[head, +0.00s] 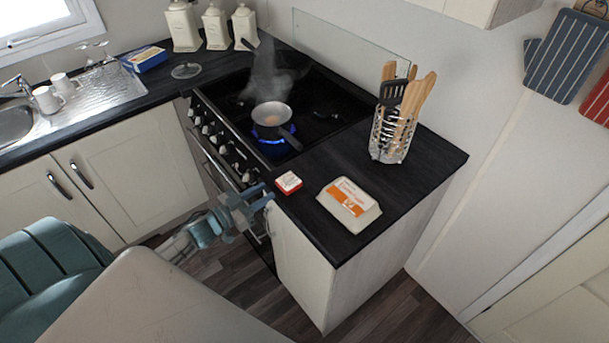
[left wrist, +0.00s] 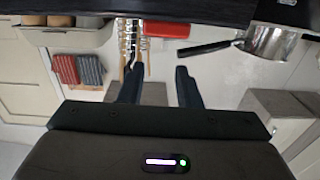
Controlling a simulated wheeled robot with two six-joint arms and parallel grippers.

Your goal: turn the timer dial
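The timer (head: 288,182) is a small red box with a white face. It sits on the dark counter near its front edge, just right of the cooker. It also shows as a red block in the left wrist view (left wrist: 167,29), which looks upside down. The dial's details are too small to tell. My left gripper (head: 262,203) is in front of the counter edge, below and left of the timer, apart from it. In the left wrist view its two fingers (left wrist: 160,85) are spread with nothing between them. My right gripper is not in view.
A saucepan (head: 271,116) steams over a lit blue flame on the hob, its handle pointing toward the timer side. An egg carton (head: 349,199) lies right of the timer. A utensil holder (head: 391,135) stands behind. Cooker knobs (head: 222,147) line the front.

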